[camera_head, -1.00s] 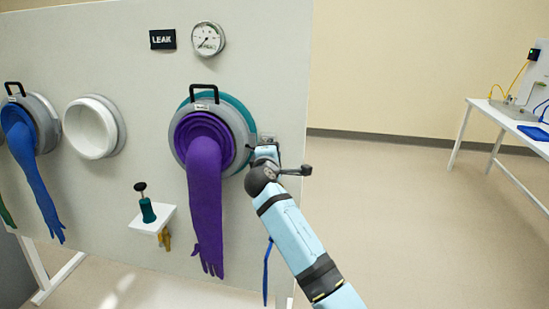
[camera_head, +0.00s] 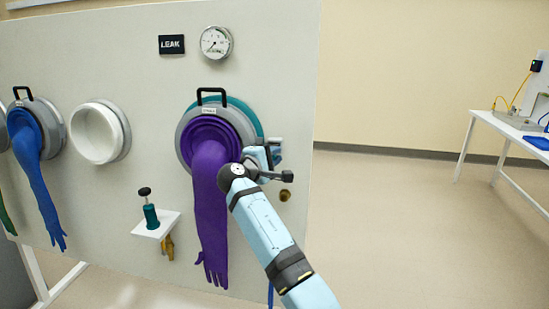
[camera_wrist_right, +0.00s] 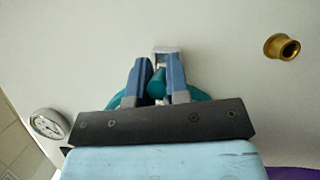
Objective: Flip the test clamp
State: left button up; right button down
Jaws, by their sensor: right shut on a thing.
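The purple glove (camera_head: 209,205) hangs from a round grey port with a teal ring (camera_head: 257,122) behind it. My right gripper (camera_head: 268,155) is at the right edge of this port, largely hidden by its own wrist in the head view. In the right wrist view my right gripper (camera_wrist_right: 158,75) has its two blue fingers closed around a teal piece (camera_wrist_right: 157,84), which looks like the test clamp's handle. A pale grey block (camera_wrist_right: 167,53) sits just beyond the fingertips. How far the clamp is turned cannot be told. My left gripper is not in view.
A brass fitting (camera_head: 285,195) sticks out of the panel to the right of my wrist. A white shelf (camera_head: 155,225) with a teal plunger piece (camera_head: 151,215) is left of the glove. A gauge (camera_head: 216,42) and a LEAK sign (camera_head: 172,44) are above. Open floor lies right.

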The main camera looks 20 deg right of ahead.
jog(key=c, duration=1.1)
grip_release()
jog(key=shift+s+a, duration=0.3)
jog(key=shift+a, duration=0.1)
jog(key=b+v, duration=0.2)
jog(key=v, duration=1)
jog(key=shift+s+a, duration=0.25)
jog(key=shift+a, duration=0.1)
